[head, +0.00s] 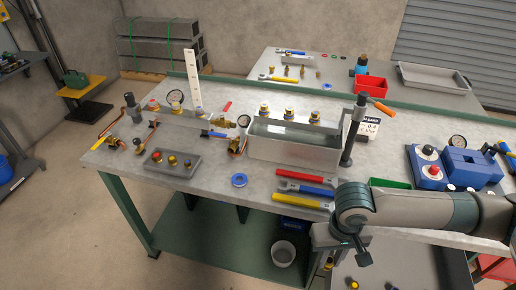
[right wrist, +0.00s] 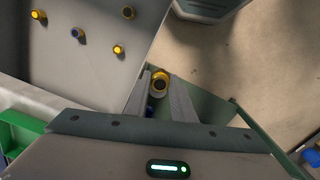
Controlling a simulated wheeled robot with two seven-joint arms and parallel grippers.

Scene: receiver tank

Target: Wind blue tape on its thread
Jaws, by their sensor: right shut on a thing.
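The blue tape roll (head: 239,180) lies flat on the bench near its front edge, left of the wrenches. My right gripper (head: 361,256) is past the bench's front edge in the head view, pointing down. In the right wrist view its two fingers (right wrist: 165,100) are shut on a brass fitting (right wrist: 160,80) with a round dark opening facing the camera. The lower part of the fitting is hidden between the fingers, and its thread cannot be made out. The fitting is not clear in the head view. My left gripper is not in view.
A grey tray (right wrist: 75,75) with several small fittings lies beside the gripper in the right wrist view.

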